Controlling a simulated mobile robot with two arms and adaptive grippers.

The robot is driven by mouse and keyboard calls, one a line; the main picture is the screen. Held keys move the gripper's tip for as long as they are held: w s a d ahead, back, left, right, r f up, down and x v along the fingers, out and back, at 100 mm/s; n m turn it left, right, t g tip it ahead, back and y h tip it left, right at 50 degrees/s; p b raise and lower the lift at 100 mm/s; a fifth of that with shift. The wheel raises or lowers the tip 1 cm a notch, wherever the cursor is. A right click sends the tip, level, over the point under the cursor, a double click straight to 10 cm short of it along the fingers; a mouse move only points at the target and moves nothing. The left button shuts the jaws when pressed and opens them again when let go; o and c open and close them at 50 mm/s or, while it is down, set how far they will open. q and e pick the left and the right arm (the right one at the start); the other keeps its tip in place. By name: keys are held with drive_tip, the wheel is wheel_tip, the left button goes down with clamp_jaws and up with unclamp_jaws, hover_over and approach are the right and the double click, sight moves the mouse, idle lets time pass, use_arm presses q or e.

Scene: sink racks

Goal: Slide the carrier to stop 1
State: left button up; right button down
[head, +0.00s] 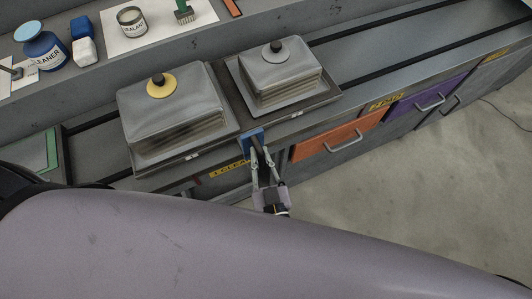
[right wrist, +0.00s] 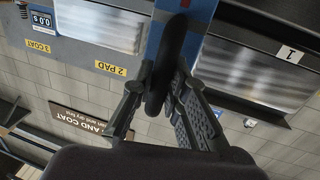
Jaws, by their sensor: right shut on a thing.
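The carrier (head: 222,139) is a dark metal tray on the rails, bearing two grey covered boxes. The left box (head: 168,108) has a yellow disc and black knob on top; the right box (head: 280,78) has a grey disc and black knob. A blue bracket (head: 252,136) with a black handle sits at the carrier's front middle. My right gripper (head: 262,158) is shut on the handle, which also shows between the fingers in the right wrist view (right wrist: 170,50). The yellow "1 CLEAN" label (head: 229,170) is just left of the gripper, on the bench front. My left gripper is not in view.
Bare rails (head: 392,45) run on to the right of the carrier. Orange (head: 338,137) and purple (head: 430,97) drawers with handles line the front below. A green-edged panel (head: 36,153) lies at left.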

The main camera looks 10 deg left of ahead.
drive_tip(key=c, duration=1.6)
unclamp_jaws()
drive_tip(key=shift+o, duration=0.2)
drive_tip(key=v, duration=1.2)
